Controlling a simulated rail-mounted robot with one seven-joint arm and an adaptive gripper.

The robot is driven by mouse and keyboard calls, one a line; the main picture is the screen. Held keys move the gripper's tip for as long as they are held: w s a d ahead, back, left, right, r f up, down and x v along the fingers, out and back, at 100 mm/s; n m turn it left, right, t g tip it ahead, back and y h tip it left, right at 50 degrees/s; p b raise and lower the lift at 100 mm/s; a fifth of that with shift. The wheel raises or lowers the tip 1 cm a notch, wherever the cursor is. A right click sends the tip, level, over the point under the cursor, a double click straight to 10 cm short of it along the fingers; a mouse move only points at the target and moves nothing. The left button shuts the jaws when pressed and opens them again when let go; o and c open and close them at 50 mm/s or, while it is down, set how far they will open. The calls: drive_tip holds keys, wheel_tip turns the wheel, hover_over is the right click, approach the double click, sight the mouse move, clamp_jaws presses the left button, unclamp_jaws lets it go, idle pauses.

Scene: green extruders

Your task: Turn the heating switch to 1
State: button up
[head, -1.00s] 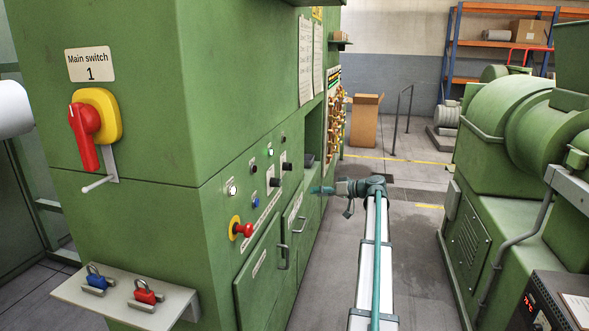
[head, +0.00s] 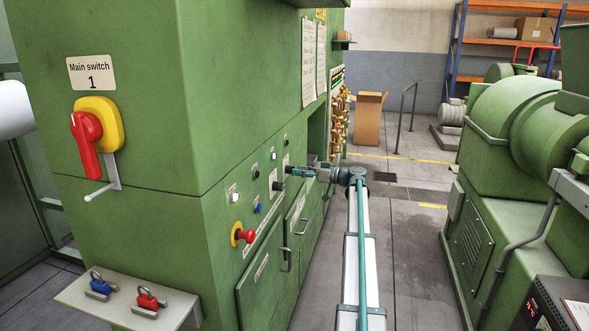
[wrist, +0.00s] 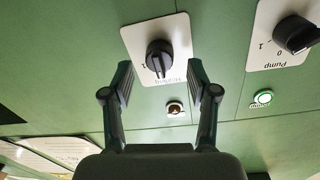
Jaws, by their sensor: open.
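The heating switch (wrist: 158,57) is a black rotary knob on a white plate, upside down in the wrist view. A 1 shows on the plate left of the knob. The knob's narrow grip runs nearly up and down, its lower end tilted slightly right. My gripper (wrist: 166,80) is open, with one finger on each side of the knob in the picture; whether they touch it I cannot tell. In the head view my gripper (head: 291,170) is at the green cabinet's panel and hides most of the heating switch.
The pump switch (wrist: 295,35), a similar black knob, is right of the heating switch in the wrist view. A red emergency button (head: 243,234) sticks out of the panel.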

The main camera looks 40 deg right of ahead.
sight(290, 170)
drive_tip(key=shift+x, duration=1.25)
drive_tip(key=shift+c, duration=0.3)
clamp_jaws()
